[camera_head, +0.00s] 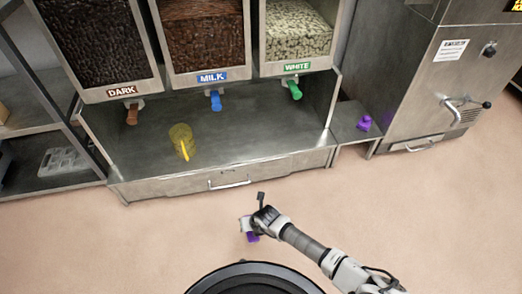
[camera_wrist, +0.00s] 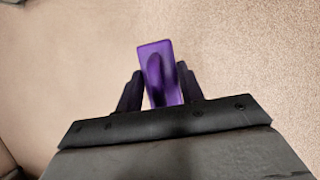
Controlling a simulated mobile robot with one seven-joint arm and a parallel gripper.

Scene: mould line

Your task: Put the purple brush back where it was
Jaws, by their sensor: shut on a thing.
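The purple brush (camera_wrist: 155,62) is between the two dark fingers of my gripper (camera_wrist: 159,82), which is shut on it, in the wrist view. Its flat block points away from the palm and part of it is hidden by the fingers. In the head view my gripper (camera_head: 247,228) hangs over the floor in front of the dispenser counter, with a bit of the purple brush (camera_head: 252,238) showing below it. Another purple object (camera_head: 364,122) sits on the small metal side shelf (camera_head: 347,114) right of the counter; its exact shape is too small to tell.
A steel machine (camera_head: 430,80) with a lever stands right of the side shelf. A rack (camera_head: 60,180) with a grey tray is at left. The floor ahead is clear.

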